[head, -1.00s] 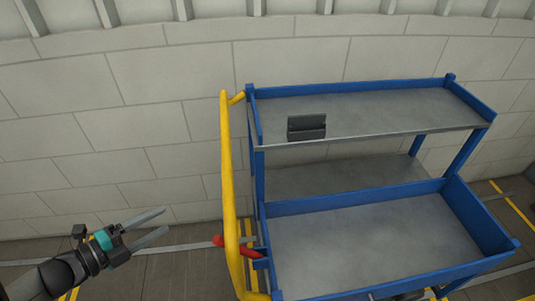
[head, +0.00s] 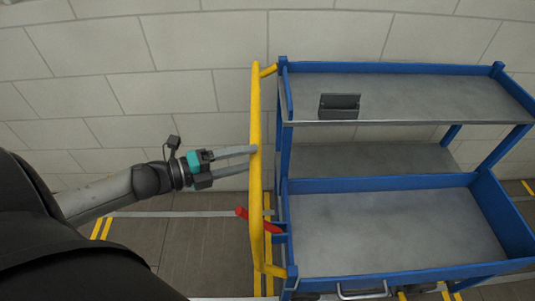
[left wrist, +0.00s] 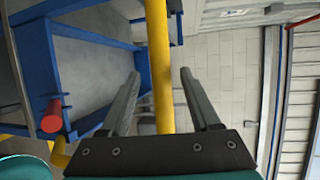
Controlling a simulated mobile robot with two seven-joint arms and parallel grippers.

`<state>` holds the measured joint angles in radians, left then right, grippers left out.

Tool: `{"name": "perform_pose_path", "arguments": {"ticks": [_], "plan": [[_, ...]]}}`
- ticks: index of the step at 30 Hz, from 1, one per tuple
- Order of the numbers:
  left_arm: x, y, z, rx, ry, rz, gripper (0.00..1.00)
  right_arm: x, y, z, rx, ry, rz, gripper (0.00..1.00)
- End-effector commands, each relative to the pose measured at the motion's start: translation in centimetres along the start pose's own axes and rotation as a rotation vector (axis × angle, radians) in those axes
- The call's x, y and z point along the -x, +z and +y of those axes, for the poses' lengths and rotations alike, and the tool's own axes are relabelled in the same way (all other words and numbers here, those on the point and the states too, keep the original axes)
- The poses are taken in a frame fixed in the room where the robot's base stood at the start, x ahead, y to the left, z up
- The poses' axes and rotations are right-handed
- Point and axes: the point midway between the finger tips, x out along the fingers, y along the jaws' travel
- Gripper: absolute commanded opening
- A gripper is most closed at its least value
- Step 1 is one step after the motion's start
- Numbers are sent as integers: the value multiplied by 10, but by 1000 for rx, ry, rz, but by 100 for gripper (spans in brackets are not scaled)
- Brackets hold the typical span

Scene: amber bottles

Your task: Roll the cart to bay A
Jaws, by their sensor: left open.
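The cart (head: 400,185) is blue-framed with grey shelves. It stands in the middle and right of the head view, near the wall. Its yellow handle (head: 256,190) is an upright bar at the cart's left end. My left gripper (head: 250,158) is open, its fingers pointing right and reaching the handle at about mid-height. In the left wrist view the handle (left wrist: 159,70) runs between the two spread fingers, and they are not closed on it. A red lever (head: 257,221) sits low beside the handle. My right gripper is not in view. No bay label can be read.
A small dark box-like holder (head: 339,106) is on the cart's top shelf. A pale block wall (head: 170,60) stands behind the cart. Yellow lines (head: 101,228) mark the brown floor, which is clear left of the cart.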

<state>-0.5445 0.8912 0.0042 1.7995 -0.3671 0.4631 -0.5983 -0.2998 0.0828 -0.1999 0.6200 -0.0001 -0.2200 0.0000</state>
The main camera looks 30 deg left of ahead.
Motion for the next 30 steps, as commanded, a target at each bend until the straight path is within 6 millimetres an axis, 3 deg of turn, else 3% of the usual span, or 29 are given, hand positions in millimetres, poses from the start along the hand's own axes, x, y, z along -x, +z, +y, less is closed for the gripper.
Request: {"name": "perform_pose_path", "arguments": {"ticks": [6,15,28,30], "plan": [[-28,1,-1,-2,-3,0,63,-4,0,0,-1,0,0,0],[-54,0,0,0,-1,0,63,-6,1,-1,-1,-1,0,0],[-60,0,0,0,1,-1,63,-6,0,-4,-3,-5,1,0],[-60,0,0,0,1,-1,57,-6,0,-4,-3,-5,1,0]]}}
